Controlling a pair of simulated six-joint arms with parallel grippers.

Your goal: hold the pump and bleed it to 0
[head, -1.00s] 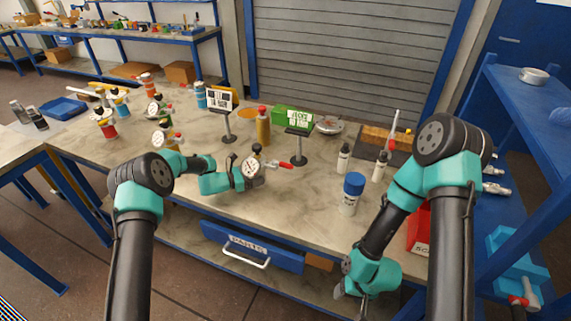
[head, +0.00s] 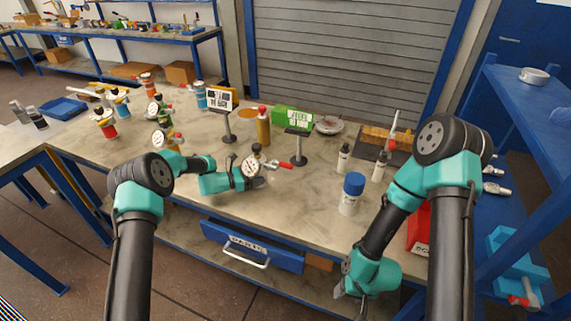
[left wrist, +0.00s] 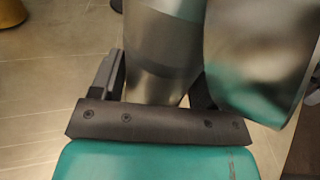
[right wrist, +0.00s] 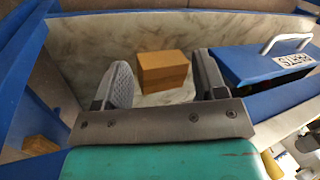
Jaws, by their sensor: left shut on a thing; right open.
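The pump (head: 252,166) has a round white dial gauge, a dark top and a red handle (head: 280,164) pointing right. It is at the front middle of the bench in the head view. The dial reading is too small to tell. My left gripper (head: 260,183) is shut on the pump's metal body, which stands between the fingers in the left wrist view (left wrist: 163,60). A second large metallic part fills the right of that view, blurred. My right gripper (head: 343,290) is open and empty, low in front of the bench; its spread fingers show in the right wrist view (right wrist: 165,88).
A blue-capped bottle (head: 350,193) and two small white bottles stand right of the pump. Two sign stands (head: 228,125) (head: 299,145) and a yellow-brown bottle (head: 263,127) stand behind it. Several gauged, coloured vessels are at left. A blue drawer (head: 250,246) is below.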

